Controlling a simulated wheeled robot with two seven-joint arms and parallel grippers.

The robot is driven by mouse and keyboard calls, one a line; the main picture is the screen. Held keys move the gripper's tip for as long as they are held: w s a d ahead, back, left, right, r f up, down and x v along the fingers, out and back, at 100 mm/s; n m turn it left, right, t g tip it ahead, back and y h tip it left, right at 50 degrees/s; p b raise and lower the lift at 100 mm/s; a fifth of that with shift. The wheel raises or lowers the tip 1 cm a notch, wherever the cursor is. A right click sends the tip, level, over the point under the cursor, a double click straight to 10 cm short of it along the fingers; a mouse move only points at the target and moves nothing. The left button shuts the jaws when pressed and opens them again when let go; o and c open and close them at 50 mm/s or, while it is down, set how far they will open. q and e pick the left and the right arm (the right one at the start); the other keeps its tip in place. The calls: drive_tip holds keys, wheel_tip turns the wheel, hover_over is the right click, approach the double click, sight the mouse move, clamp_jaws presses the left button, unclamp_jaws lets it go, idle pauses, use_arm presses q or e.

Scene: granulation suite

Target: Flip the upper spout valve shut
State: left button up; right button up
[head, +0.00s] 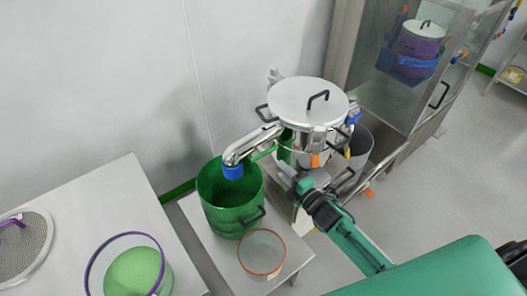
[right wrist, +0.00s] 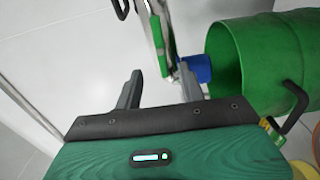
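The steel spout (head: 250,143) runs out to the left from the lidded steel vessel (head: 308,105). Its blue end (head: 233,172) hangs over the green drum; this blue end also shows in the right wrist view (right wrist: 197,68). A green valve lever (head: 264,153) shows at the spout, angled along its underside. In the right wrist view a green grip (right wrist: 157,32), apparently this lever, lies just beyond my fingertips. My right gripper (head: 286,172) is in front of the vessel, below and right of the lever. Its fingers (right wrist: 158,80) are apart with nothing between them. My left gripper is not in view.
The green drum (head: 221,203) stands on a low steel table (head: 218,249) with an orange-rimmed clear container (head: 262,252). A purple-rimmed container (head: 127,268) and a sieve (head: 22,243) are at lower left. A grey bin (head: 364,150) stands behind the vessel, by a glass-fronted cabinet (head: 393,98).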

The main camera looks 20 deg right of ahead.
sight(266, 155)
drive_tip(key=p+x, duration=0.1)
drive_tip(key=x, duration=0.7)
drive_tip(key=shift+w+a+p, duration=0.2)
drive_tip(key=shift+w+p, duration=0.15)
drive_tip(key=shift+w+a, duration=0.25)
drive_tip(key=shift+w, duration=0.5)
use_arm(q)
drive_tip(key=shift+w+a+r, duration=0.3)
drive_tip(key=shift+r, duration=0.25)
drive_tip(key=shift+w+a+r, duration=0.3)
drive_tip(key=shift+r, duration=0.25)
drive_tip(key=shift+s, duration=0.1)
use_arm(e)
clamp_jaws()
